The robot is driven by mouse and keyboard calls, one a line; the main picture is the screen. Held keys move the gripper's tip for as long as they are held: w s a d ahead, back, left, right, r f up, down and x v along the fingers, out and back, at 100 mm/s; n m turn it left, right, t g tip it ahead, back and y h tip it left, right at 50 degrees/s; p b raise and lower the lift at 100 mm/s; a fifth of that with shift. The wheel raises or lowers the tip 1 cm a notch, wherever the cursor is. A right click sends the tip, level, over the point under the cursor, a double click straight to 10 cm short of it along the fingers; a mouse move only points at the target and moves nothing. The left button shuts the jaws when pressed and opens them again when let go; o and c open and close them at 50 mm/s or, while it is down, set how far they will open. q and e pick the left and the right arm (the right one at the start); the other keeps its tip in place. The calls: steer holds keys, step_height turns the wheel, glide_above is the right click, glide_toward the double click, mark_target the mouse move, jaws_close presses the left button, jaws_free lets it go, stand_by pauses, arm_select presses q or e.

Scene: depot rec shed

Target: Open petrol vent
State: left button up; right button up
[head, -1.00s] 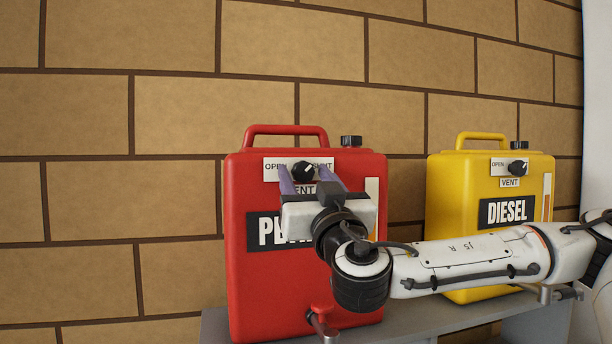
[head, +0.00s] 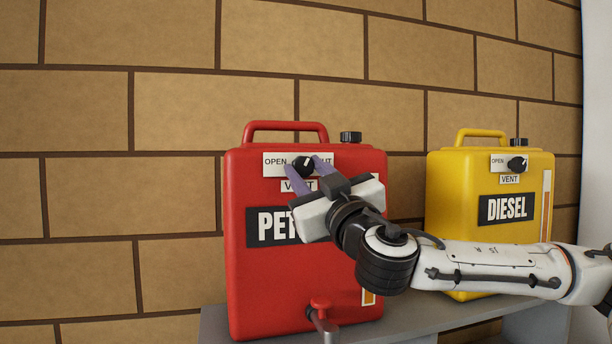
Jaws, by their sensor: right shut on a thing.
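The red petrol can (head: 265,290) stands on a grey shelf, its "PETROL" label partly hidden by my right gripper. Near its top is a white plate (head: 273,162) marked OPEN at left and SHUT at right, the latter partly covered. The black vent knob (head: 305,162) sits between the words, its white mark pointing roughly upward. My right gripper (head: 307,170) comes from lower right, tilted up-left, with its purple fingers shut on the knob. My left gripper is not in view.
A yellow diesel can (head: 465,187) with its own vent knob (head: 517,163) stands to the right, behind my right arm. The grey shelf (head: 405,323) carries both cans. A tap (head: 321,312) juts from the red can's lower front. A brick wall is behind.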

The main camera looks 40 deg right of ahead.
steer(key=n+y, duration=0.1)
steer(key=n, duration=0.1)
steer(key=n+y, duration=0.1)
steer(key=n, duration=0.2)
steer(key=shift+s+d+r+y, duration=0.1)
steer(key=shift+d+r+y, duration=0.05)
steer(key=shift+y, duration=0.25)
steer(key=n+y, duration=0.1)
steer(key=n, duration=0.2)
steer(key=shift+n+y, duration=0.3)
steer(key=shift+c, duration=0.2)
steer(key=n+y, duration=0.1)
steer(key=n, duration=0.2)
steer(key=shift+g+b, duration=0.4)
steer(key=n, duration=0.1)
steer(key=n+g, duration=0.1)
steer(key=shift+d+r+n+y, duration=0.1)
steer(key=shift+r+n+y, duration=0.1)
steer(key=shift+n+y, duration=0.15)
steer(key=shift+n+g+p, duration=0.3)
steer(key=shift+n+p, duration=0.25)
steer(key=shift+n, duration=0.7)
steer(key=shift+n+y, duration=0.25)
steer(key=shift+n, duration=0.05)
steer(key=o, duration=1.1)
